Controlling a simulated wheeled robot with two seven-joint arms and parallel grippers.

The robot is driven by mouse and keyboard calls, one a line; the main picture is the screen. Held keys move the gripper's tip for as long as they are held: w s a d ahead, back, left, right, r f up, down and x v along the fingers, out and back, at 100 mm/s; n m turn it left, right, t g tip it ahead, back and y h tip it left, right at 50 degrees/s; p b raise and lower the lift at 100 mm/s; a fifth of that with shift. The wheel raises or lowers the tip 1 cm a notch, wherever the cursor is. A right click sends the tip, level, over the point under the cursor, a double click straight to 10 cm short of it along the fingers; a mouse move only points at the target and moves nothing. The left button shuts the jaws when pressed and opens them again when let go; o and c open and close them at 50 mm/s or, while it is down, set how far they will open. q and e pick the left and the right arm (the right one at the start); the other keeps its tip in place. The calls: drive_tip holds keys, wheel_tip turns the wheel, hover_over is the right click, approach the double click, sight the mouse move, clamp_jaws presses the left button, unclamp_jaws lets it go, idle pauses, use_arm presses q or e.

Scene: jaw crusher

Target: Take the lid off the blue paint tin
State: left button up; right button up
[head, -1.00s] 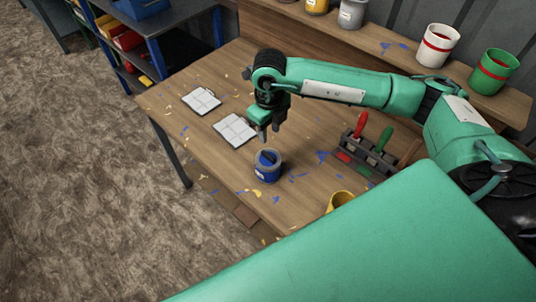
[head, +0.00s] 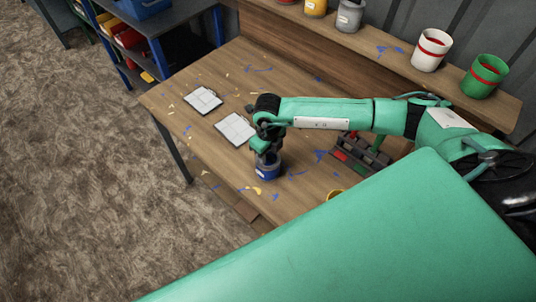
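The blue paint tin (head: 268,171) stands upright on the wooden workbench, near its front edge. It has a white label patch low on its side. My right gripper (head: 267,155) points down right at the top of the tin. The wrist and fingers cover most of the tin's top, so the lid is hidden. I cannot tell whether the fingers touch the lid or how far apart they are. My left gripper is not in view.
Two white tiled panels (head: 236,129) lie left of the tin. A dark tool rack (head: 359,155) stands to the right, partly behind my arm. A white pot (head: 431,50) and a green pot (head: 485,76) stand on the raised shelf.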

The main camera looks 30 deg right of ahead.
clamp_jaws()
